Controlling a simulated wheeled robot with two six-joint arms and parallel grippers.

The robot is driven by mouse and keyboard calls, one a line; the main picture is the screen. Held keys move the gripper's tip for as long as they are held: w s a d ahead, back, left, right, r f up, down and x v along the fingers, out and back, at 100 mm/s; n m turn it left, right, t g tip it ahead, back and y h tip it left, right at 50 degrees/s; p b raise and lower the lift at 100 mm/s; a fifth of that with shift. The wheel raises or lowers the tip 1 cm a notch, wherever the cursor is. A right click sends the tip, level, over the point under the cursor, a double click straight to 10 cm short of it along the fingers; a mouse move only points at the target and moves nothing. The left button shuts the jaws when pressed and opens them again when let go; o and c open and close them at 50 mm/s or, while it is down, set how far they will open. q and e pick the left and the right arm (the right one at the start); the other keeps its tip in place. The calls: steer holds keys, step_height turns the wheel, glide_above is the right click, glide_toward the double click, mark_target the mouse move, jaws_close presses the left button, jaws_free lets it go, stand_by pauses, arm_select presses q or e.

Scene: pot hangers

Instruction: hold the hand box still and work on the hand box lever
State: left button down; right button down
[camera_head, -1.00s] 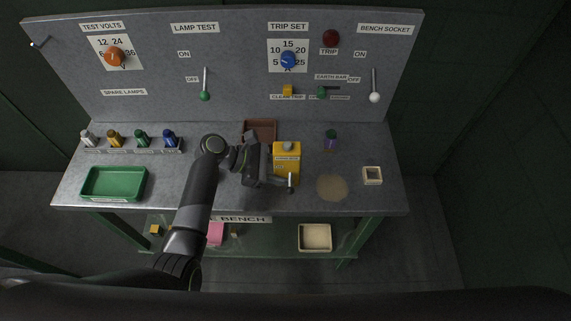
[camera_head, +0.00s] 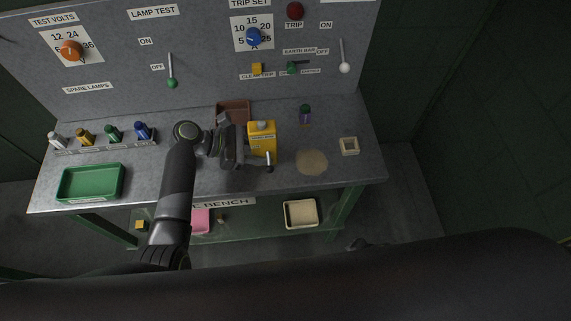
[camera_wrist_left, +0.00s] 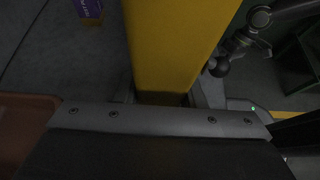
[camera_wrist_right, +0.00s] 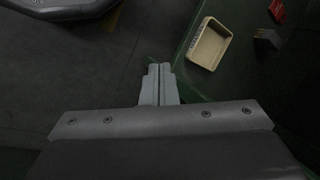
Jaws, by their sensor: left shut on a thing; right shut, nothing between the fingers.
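The yellow hand box (camera_head: 263,139) stands upright on the bench top. My left gripper (camera_head: 246,146) comes from the left and is shut on it. In the left wrist view the yellow body (camera_wrist_left: 175,45) fills the space between the fingers. The hand box lever (camera_head: 269,161) is a pale bar on the box's front right side with a dark knob at its lower end. The knob also shows in the left wrist view (camera_wrist_left: 219,67). My right gripper (camera_wrist_right: 160,85) is shut and empty in its wrist view, over the floor beside the bench, apart from the box.
A brown tray (camera_head: 233,106) lies behind the box. A purple and green item (camera_head: 305,114), a pale square holder (camera_head: 349,146) and a tan patch (camera_head: 312,161) lie to its right. A green tray (camera_head: 91,181) sits far left. A cream bin (camera_head: 301,213) is on the lower shelf.

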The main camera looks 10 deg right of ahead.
steer(key=w+a+r+m+t+y, duration=0.1)
steer(key=w+a+r+y, duration=0.25)
steer(key=r, duration=0.35)
steer(key=w+a+r+m+y, duration=0.1)
steer(key=w+a+r+y, duration=0.2)
steer(key=r, duration=0.4)
steer(key=w+a+r+m+t+y, duration=0.1)
steer(key=w+a+r+m+y, duration=0.2)
steer(key=r, duration=0.5)
steer(key=n, duration=0.3)
glide_toward(269, 160)
steer(key=shift+h, duration=0.25)
steer(key=d, duration=0.2)
steer(key=s+d+f, duration=0.1)
steer(key=shift+s+d+f, duration=0.15)
steer(key=shift+s+d, duration=0.1)
steer(key=shift+d, duration=0.15)
steer(key=shift+a, duration=0.1)
steer(key=x, duration=1)
steer(key=shift+f, duration=0.1)
